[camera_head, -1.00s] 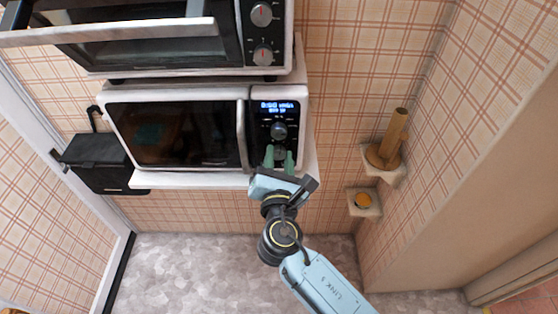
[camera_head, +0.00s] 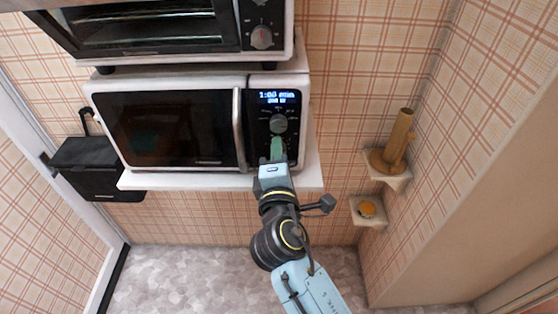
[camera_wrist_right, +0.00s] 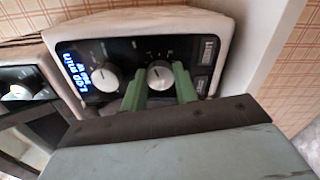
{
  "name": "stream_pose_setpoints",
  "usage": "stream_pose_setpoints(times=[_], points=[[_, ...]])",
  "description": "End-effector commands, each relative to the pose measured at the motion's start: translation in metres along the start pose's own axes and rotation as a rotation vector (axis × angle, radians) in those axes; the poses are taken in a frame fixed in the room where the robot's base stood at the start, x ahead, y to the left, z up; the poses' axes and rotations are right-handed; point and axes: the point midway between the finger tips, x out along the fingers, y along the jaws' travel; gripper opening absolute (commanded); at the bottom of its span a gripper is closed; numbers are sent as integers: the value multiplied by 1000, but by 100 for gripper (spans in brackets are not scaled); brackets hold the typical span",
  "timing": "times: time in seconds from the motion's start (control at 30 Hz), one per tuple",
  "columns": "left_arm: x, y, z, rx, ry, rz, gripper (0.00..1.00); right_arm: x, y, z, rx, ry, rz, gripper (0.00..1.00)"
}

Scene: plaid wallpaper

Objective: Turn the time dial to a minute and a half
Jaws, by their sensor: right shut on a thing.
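The microwave (camera_head: 262,80) stands on a shelf, with its control panel on the right side of its front. Its lit display (camera_head: 277,97) reads about 1:00 min. The upper knob (camera_head: 278,123) is free; it also shows in the right wrist view (camera_wrist_right: 105,79). The lower dial (camera_wrist_right: 159,73) is between the green fingers of my right gripper (camera_wrist_right: 159,88), which is shut on it. In the head view my right gripper (camera_head: 277,150) hides this dial, and its wrist is turned so the fingers overlap. My left gripper is out of view.
A toaster oven (camera_head: 150,30) stands above the microwave. A black box (camera_head: 90,165) hangs on the wall at left. Two small corner shelves at right hold a wooden item (camera_head: 395,145) and an orange round item (camera_head: 367,208).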

Motion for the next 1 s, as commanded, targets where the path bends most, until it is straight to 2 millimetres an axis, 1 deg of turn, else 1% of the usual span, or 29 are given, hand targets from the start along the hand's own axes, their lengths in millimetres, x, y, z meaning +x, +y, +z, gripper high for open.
stream_pose_setpoints(times=[0.03, 0.2, 0.5, 0.73, 1.0], points=[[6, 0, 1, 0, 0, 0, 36, 0, -3, 0, 44, -1, -1, 7], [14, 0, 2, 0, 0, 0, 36, 0, -2, 0, 176, -1, -1, 7], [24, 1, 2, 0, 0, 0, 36, 0, -2, 0, 332, -1, -1, 7], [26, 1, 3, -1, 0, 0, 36, 0, -1, 0, 381, 0, -1, 7], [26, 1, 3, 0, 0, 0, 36, 0, -1, 0, 389, 0, -1, 7]])
